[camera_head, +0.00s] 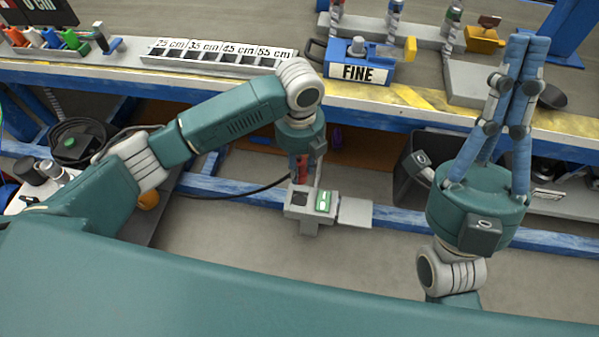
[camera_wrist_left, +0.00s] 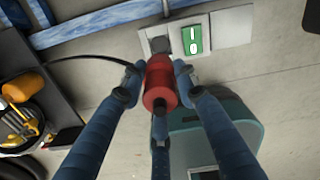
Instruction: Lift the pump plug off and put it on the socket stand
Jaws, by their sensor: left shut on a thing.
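The red pump plug (camera_head: 303,168) is held between the fingers of my left gripper (camera_head: 304,163). In the left wrist view the plug (camera_wrist_left: 160,88) sits between the blue fingers of that gripper (camera_wrist_left: 157,76), with a black cable (camera_wrist_left: 100,59) running left from it. The grey socket stand (camera_head: 313,227) has a dark square socket and a green I/O switch (camera_head: 323,201). The plug appears just behind or above the stand's socket; I cannot tell the gap. In the left wrist view the stand (camera_wrist_left: 230,27) lies beyond the plug. My right gripper (camera_head: 527,40) points up, its fingertips together, apparently empty.
A workbench (camera_head: 370,97) with a blue-edged frame runs across the back, carrying a FINE box (camera_head: 350,72) and a labelled rack (camera_head: 215,60). A black bin (camera_head: 412,180) stands right of the stand. A cluttered cart is at left. Floor in front is clear.

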